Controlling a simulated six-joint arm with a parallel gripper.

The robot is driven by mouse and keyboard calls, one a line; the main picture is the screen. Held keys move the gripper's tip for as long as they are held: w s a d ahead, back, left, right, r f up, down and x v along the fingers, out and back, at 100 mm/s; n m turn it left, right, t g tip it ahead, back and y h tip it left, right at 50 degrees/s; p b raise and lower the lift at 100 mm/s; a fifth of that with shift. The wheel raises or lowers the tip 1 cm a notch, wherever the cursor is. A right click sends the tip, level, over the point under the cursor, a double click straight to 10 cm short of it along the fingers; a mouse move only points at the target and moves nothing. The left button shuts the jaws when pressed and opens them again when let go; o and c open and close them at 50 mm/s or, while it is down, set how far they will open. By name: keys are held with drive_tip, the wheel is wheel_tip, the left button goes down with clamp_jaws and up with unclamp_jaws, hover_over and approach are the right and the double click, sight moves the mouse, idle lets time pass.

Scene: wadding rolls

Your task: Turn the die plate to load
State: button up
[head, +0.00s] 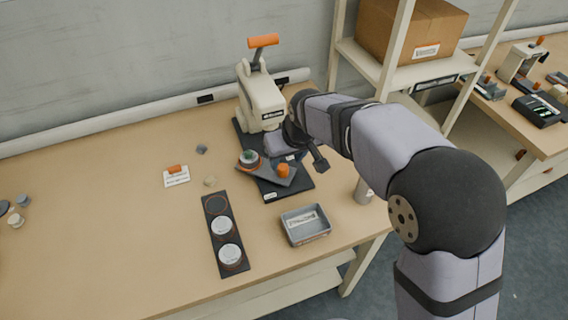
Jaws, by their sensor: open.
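A cream press (260,104) with an orange lever handle stands on a dark base at the back of the bench. The dark grey die plate (267,175) sits low at its front, at an angle to the base. It has an orange knob (283,171) on its right part. A round piece with an orange rim and a greenish top (249,158) sits at its left end. My gripper (304,163) is open, just above and behind the knob, and looks apart from it. My arm and gripper hide part of the press and the plate's back edge.
A black strip (213,239) with ringed places holds two white-topped round pieces. A grey metal tray (305,225) is right of it, and a small cup (363,192) is near the right edge. A label card (176,178) lies left. The left bench is mostly clear.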

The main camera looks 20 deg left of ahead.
sight(283, 167)
drive_tip(key=shift+p+x, duration=0.35)
drive_tip(key=shift+x, duration=2.25)
clamp_jaws()
